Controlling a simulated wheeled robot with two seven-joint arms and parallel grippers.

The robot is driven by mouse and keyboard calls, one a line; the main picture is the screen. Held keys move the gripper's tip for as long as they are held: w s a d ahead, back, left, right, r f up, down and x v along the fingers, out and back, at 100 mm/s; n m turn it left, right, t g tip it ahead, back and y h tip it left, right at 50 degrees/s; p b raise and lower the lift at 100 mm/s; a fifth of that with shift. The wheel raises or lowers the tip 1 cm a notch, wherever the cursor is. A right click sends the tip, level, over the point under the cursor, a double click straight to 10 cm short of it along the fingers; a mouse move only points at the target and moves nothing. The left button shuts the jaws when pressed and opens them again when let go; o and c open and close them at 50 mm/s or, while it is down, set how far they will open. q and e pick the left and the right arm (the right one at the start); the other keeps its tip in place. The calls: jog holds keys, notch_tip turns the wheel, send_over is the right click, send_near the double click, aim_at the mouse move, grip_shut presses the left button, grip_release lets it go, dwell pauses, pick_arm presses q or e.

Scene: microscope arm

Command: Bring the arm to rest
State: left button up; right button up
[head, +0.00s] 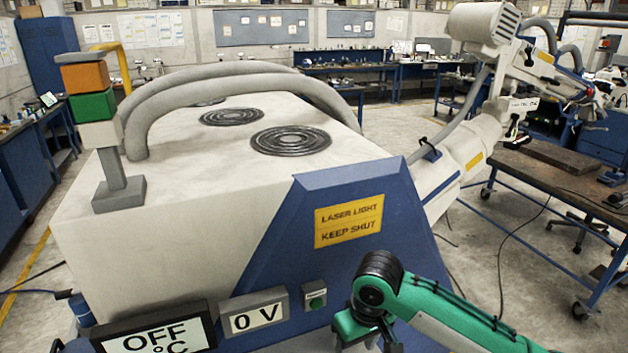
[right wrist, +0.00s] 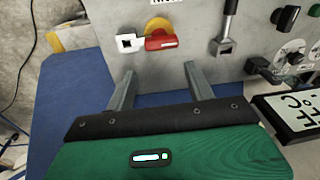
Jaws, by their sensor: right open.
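A large white jointed arm (head: 455,170) rises at the right of the machine in the head view, its upper end (head: 530,75) reaching up and to the right. I cannot tell whether it is the arm of the task. In the right wrist view a grey panel carries a red handle (right wrist: 160,39) on a yellow disc and a grey lever (right wrist: 226,30) with a dark grip. My right gripper (right wrist: 160,88) is open and empty, its fingers pointing at the panel below the red handle. My left gripper is not in view.
The white machine (head: 190,220) has a blue cover with a yellow laser sign (head: 348,220). Its displays read OFF °C (head: 155,338) and 0 V (head: 254,316), beside a green button (head: 316,300). A wheeled table (head: 545,180) stands at right. Black knobs (right wrist: 262,66) sit right on the panel.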

jog(key=s+a+f+t+y, duration=0.1)
jog(key=s+f+t+y, duration=0.15)
jog(key=s+f, duration=0.6)
jog(key=s+d+f+m+h, duration=0.3)
jog(key=s+d+f+h, duration=0.1)
jog(key=s+d, duration=1.2)
jog(key=s+f+b+x, duration=0.1)
jog(key=s+x, duration=0.2)
jog(key=x, duration=0.8)
jog(key=s+a+x, duration=0.1)
jog(key=s+x, duration=0.1)
jog(key=x, duration=0.9)
jog(key=s+f+b+x, duration=0.1)
jog(key=s+x, duration=0.2)
jog(key=x, duration=0.8)
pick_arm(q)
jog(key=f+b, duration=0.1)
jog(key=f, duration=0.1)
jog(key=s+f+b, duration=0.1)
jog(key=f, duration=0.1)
pick_arm(e)
jog(key=s+d+f+g, duration=0.1)
jog(key=s+d+f, duration=0.2)
jog(key=s+f, duration=1.5)
notch_tip(320, 180, down, 3)
jog(key=shift+s+g, duration=0.3)
jog(key=shift+g, duration=0.05)
